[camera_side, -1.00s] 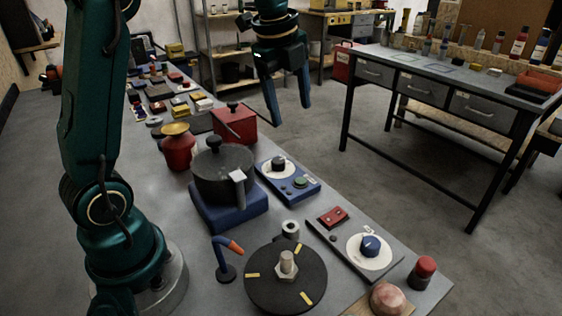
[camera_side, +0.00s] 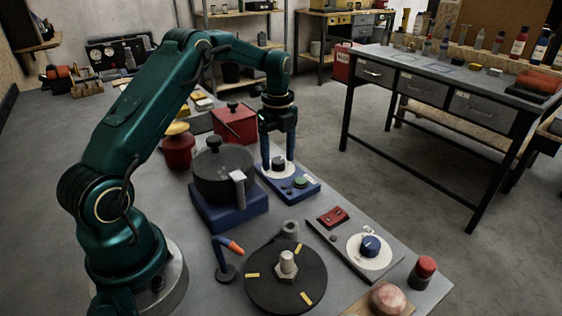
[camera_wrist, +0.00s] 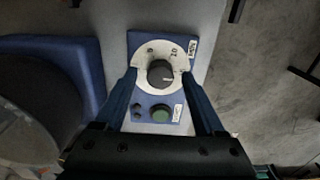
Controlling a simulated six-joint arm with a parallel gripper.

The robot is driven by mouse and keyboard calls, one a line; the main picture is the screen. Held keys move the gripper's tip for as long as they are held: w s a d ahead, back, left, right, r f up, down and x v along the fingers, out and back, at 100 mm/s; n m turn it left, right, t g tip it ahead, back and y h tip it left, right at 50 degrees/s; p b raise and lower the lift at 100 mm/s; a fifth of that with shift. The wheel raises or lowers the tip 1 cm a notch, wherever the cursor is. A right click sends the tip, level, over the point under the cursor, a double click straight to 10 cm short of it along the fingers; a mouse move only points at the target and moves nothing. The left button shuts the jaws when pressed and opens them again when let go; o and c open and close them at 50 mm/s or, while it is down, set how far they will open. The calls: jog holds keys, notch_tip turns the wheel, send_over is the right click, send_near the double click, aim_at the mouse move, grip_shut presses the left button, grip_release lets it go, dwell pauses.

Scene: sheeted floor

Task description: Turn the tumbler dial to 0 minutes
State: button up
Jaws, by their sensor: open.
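The dial (camera_side: 278,163) is a dark round knob on a white disc, set in a blue panel (camera_side: 301,194) with a green button. In the wrist view the dial (camera_wrist: 160,73) is centred, with small dark marks on the disc's upper rim and a pale line on the knob's lower right. My gripper (camera_side: 278,168) points down over the dial, one finger on each side. In the wrist view my gripper (camera_wrist: 160,77) is open, with a gap between each finger and the knob. Whether the tips touch the disc, I cannot tell.
A dark pot (camera_side: 222,175) on a blue base stands left of the panel. A red box (camera_side: 235,124) is behind. A grey panel with a blue knob (camera_side: 370,246) and a black turntable (camera_side: 262,283) are in front. Floor lies to the right.

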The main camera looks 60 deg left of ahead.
jog(key=shift+f, duration=0.3)
grip_shut()
